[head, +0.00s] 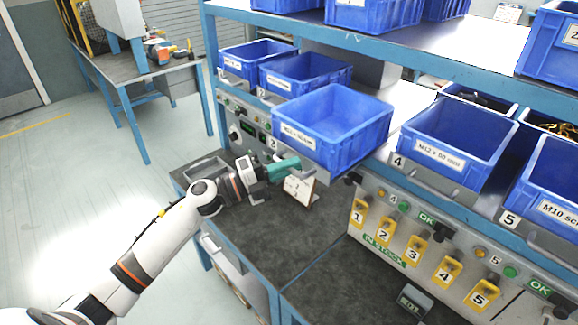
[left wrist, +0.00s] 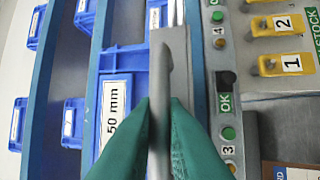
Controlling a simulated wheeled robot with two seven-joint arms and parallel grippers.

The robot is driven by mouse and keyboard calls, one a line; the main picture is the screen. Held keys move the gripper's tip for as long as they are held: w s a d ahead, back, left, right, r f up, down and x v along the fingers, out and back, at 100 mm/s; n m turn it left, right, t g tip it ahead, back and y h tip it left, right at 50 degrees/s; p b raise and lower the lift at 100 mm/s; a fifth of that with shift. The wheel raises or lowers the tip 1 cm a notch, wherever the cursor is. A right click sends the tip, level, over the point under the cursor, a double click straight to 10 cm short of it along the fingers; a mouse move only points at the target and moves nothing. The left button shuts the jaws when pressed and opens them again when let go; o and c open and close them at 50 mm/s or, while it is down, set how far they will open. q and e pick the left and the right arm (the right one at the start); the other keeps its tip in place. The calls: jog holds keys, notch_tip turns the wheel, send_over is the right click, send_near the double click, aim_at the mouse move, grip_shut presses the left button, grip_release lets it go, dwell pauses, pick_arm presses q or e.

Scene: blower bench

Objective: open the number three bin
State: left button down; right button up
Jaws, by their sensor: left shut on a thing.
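The number three bin (head: 332,125) is a blue, empty-looking bin between the bins tagged 2 and 4. It sticks out from the shelf toward me, well past its neighbours. Its front label (left wrist: 115,112) ends in "50 mm" in the left wrist view. My left gripper (head: 288,167) is at the lower front of this bin, with its green fingers shut on a grey handle bar (left wrist: 160,85). The fingers hide part of the handle. My right gripper is in neither view.
Bin 2 (head: 305,75) stands on the left, bin 4 (head: 455,140) on the right. A panel with yellow numbered switches (head: 383,233) runs below the shelf. A small white card stand (head: 299,188) is just below my gripper. The dark bench top (head: 290,235) is mostly clear.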

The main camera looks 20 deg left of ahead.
pick_arm(q)
jog(key=c, duration=1.8)
grip_release()
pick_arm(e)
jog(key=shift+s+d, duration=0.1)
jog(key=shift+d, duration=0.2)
pick_arm(q)
jog(key=shift+o, duration=0.2)
jog(key=shift+f, duration=0.1)
jog(key=shift+s+a+f, duration=0.1)
jog(key=shift+s+a, duration=0.1)
jog(key=b+v, duration=0.5)
jog(key=v, duration=0.6)
jog(key=shift+a, duration=0.15)
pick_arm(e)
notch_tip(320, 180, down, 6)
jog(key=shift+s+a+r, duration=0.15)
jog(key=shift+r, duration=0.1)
